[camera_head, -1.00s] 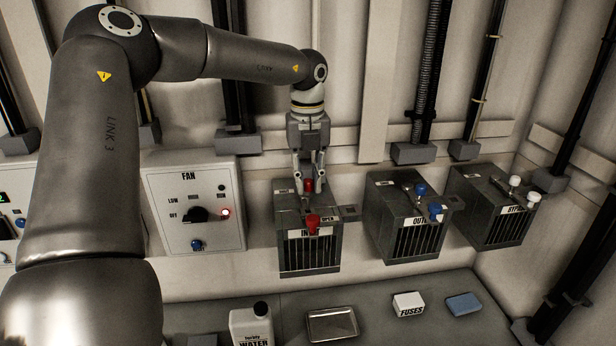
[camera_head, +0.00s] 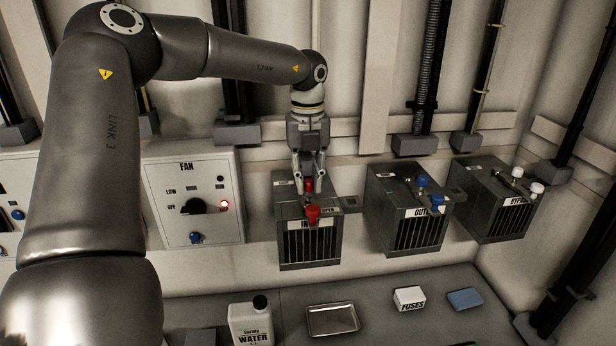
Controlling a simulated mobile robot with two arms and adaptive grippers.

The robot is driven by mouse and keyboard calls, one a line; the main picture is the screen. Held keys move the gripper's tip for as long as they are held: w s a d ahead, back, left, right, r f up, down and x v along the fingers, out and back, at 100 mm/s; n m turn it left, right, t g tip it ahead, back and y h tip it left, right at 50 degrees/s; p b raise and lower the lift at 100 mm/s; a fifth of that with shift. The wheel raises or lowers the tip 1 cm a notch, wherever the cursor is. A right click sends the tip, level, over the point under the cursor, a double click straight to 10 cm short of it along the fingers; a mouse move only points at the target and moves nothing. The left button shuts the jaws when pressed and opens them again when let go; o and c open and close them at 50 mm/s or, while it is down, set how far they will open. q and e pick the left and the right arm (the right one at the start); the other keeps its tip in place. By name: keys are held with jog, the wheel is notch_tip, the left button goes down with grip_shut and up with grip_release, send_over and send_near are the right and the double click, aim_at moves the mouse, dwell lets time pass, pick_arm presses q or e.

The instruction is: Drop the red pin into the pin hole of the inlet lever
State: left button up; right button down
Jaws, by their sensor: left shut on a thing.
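My left gripper (camera_head: 308,178) points down over the top of the inlet box (camera_head: 310,247). It is shut on the red pin (camera_head: 308,186), whose red top shows between the fingertips. The pin's lower part and the pin hole are hidden, so I cannot tell whether the pin is in the hole. The inlet lever's red knob (camera_head: 313,212) stands just in front of the pin, at the box's front edge. The rest of the lever is mostly hidden. My right gripper is not in view.
To the right stand the outlet box (camera_head: 408,235) with blue knobs and the bypass box (camera_head: 490,228) with white ones. The fan panel (camera_head: 219,220) is on the left. A water bottle (camera_head: 250,325), metal tray (camera_head: 332,333), fuses box (camera_head: 410,298) and blue block (camera_head: 464,299) lie below.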

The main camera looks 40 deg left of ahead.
pick_arm(q)
jog(key=shift+f+b, duration=0.5)
jog(key=shift+f, duration=0.25)
jog(key=o, duration=1)
jog(key=shift+r, duration=0.1)
jog(key=shift+c, duration=0.2)
notch_tip(320, 180, up, 12)
